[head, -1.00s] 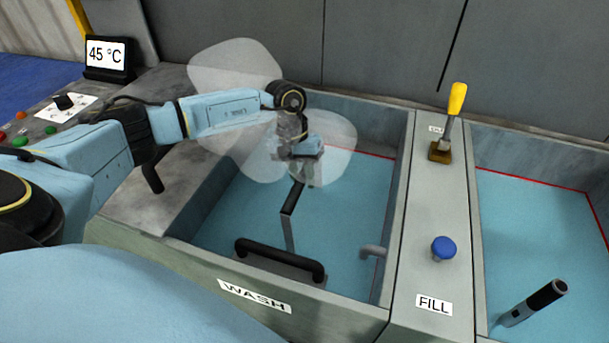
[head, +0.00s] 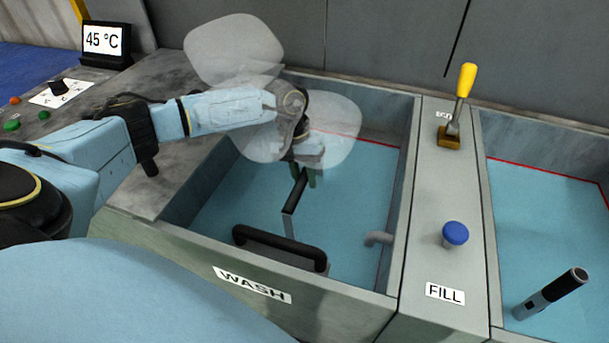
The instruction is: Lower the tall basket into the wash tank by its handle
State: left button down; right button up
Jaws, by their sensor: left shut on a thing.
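The wash tank (head: 340,308) is in the middle of the head view, filled with flat blue liquid. The tall basket's handle (head: 289,206), a grey upright with a black grip on top, stands out of the liquid near the tank's middle. The basket's body is hidden below the surface. My left gripper (head: 309,174) reaches over the tank from the left, pointing down, and is shut on the black grip. Its fingers are partly hidden by the wrist and pale see-through shapes. My right gripper is out of view.
A black bar handle (head: 280,248) runs along the tank's front wall, and a grey spout (head: 378,238) is at its right wall. Right of it are a blue knob (head: 455,233), a yellow lever (head: 462,95) and a second tank with a black-gripped handle (head: 552,292).

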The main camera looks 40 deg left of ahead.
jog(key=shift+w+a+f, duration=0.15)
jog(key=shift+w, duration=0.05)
pick_arm(q)
jog(key=c, duration=1.2)
grip_release()
jog(key=shift+o, duration=0.2)
jog(key=shift+f, duration=0.2)
jog(key=shift+a+r, duration=0.1)
jog(key=shift+r, duration=0.25)
jog(key=s+v, duration=0.1)
jog(key=v, duration=1.2)
jog(key=shift+w, duration=0.5)
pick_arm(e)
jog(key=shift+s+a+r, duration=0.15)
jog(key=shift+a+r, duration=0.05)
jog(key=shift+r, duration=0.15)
pick_arm(q)
jog(key=shift+r, duration=0.1)
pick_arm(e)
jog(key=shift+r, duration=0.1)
